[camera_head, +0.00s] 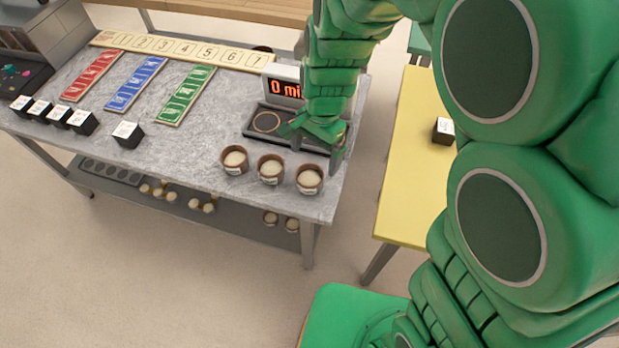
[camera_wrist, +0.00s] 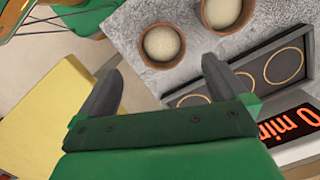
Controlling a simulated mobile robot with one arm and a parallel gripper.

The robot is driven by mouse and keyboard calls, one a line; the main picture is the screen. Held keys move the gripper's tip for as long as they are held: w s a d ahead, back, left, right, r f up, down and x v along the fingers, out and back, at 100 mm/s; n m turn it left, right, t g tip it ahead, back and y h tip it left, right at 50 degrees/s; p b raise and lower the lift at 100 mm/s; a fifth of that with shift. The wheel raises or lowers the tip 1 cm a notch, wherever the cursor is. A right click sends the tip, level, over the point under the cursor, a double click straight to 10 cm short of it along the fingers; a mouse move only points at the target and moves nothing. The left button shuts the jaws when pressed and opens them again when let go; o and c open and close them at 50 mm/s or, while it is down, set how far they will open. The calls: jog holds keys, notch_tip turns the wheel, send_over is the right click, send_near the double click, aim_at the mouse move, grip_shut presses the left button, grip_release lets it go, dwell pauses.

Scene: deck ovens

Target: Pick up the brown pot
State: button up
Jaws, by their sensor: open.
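Three brown pots with pale contents stand in a row near the front right corner of the grey table: the left pot (camera_head: 234,160), the middle pot (camera_head: 271,169) and the right pot (camera_head: 309,179). Each has a small white label. Two of them show in the wrist view, one (camera_wrist: 162,46) at top centre and one (camera_wrist: 227,14) partly cut off at the top edge. My gripper (camera_head: 318,140) is open and empty, above the table's right side, behind the right pot. In the wrist view its two fingers (camera_wrist: 160,88) point towards the pots, with nothing between them.
A scale (camera_head: 270,123) with an orange display lies close under my gripper. Black cubes (camera_head: 127,134) and red, blue and green strips (camera_head: 136,83) lie further left. A yellow table (camera_head: 400,190) stands to the right across a gap. The table's front middle is clear.

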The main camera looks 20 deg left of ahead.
aim_at(310, 175)
jog(key=shift+s+a+f, duration=0.15)
jog(key=shift+s+f, duration=0.05)
jog(key=shift+f, duration=1.1)
jog(key=shift+s+a+f, duration=0.2)
jog(key=shift+f, duration=1.1)
jog(key=shift+s+a+f, duration=0.15)
jog(key=shift+s+f, duration=0.05)
jog(key=shift+f, duration=1.1)
jog(key=c, duration=1.2)
jog(key=shift+r, duration=0.1)
jog(key=shift+r, duration=0.65)
jog(key=shift+s+d+r, duration=1.4)
jog(key=shift+s+r, duration=0.5)
jog(key=shift+s+d+r, duration=1.35)
jog(key=shift+s+r, duration=0.55)
jog(key=shift+r, duration=0.05)
jog(key=shift+s+d+r, duration=1.4)
jog(key=shift+s+r, duration=0.5)
